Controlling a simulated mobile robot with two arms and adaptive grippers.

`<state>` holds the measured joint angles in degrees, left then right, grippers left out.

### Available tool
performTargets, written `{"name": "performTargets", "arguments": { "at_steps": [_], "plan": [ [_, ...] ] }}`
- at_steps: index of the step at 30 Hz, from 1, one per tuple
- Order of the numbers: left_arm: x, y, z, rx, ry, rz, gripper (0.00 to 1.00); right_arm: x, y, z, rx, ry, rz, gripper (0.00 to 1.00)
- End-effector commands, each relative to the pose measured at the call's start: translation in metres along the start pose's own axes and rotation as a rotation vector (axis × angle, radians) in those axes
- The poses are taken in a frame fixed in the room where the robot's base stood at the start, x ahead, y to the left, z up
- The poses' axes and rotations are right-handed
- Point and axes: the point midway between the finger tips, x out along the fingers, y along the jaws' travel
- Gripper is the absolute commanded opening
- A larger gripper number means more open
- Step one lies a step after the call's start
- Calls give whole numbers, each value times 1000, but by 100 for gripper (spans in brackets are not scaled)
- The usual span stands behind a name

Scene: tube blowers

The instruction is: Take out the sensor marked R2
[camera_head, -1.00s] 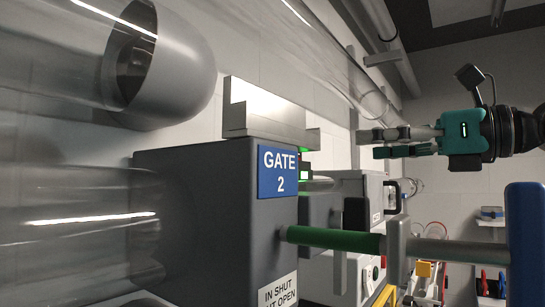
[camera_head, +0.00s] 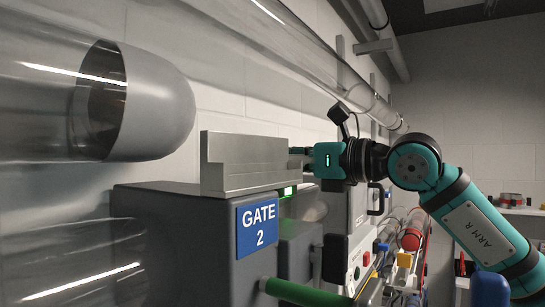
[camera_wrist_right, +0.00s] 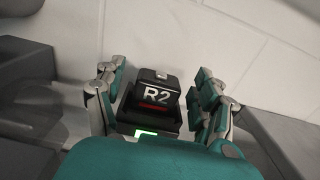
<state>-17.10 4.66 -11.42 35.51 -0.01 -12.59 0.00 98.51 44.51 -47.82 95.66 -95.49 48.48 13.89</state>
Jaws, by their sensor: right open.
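The sensor marked R2 (camera_wrist_right: 155,97) is a black block with white letters and a red strip, in the right wrist view. It sits in a dark holder with a lit green strip (camera_wrist_right: 147,134). My right gripper (camera_wrist_right: 158,80) is open, with its fingers on either side of the sensor and gaps visible. In the head view my right gripper (camera_head: 300,158) points left behind the end of a metal bracket (camera_head: 245,163), which hides its fingertips and the sensor. My left gripper is in neither view.
A dark box labelled GATE 2 (camera_head: 257,226) stands below the bracket, with a green rod (camera_head: 305,292) at its front. A pale wall lies behind.

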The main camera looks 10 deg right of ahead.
Motion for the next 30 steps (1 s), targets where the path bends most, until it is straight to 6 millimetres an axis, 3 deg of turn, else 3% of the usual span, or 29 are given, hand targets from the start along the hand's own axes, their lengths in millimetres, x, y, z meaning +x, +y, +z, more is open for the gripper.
{"name": "performTargets", "arguments": {
  "at_steps": [3, 10, 24, 30],
  "plan": [
    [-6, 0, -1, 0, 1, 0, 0, 9, 0, 0, 1, 1, 2, 71],
    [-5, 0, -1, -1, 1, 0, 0, 9, 0, -1, 1, 0, 1, 70],
    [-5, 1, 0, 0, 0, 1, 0, 9, 0, -1, 0, -1, 1, 10],
    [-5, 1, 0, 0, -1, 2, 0, 9, 0, 0, 0, -1, 1, 10]
  ]
}}
